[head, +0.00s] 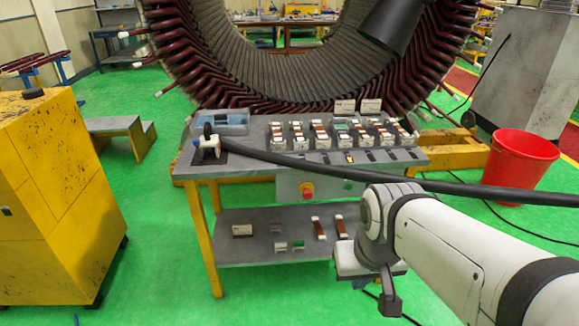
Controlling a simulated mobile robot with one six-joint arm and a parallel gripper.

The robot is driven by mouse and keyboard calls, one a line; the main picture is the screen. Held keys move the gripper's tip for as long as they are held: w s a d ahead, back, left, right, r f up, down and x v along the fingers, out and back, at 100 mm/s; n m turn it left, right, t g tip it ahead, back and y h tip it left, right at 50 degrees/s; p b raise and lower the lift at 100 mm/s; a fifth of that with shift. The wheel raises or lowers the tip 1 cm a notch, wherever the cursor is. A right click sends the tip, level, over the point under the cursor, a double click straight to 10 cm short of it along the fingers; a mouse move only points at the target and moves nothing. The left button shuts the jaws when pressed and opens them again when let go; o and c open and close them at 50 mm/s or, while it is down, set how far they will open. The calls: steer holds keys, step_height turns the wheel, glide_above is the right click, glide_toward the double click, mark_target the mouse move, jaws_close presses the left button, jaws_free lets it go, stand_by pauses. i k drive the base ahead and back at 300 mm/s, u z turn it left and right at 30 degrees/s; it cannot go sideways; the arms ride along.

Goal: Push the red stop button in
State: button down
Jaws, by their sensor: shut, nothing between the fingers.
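The red stop button (307,189) is a small round knob on a yellow disc. It sits on a grey panel (290,181) under the front edge of the workbench top, left of a green button (348,186). My white arm comes in from the lower right, and its wrist is just right of and below the panel. My gripper (390,303) looks like a small dark piece hanging below the wrist, shut and empty. It is right of and lower than the red button in the picture, apart from it. The fingers are too small to see clearly.
A thick black hose (450,187) crosses above the panel and my arm. The workbench (220,173) carries several coil parts, a blue tray (232,117) and a lower shelf (280,225). A yellow cabinet (60,190) stands left, a red bucket (520,163) right.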

mark_target(308, 194)
steer(key=i, duration=1)
steer(key=u, duration=0.05)
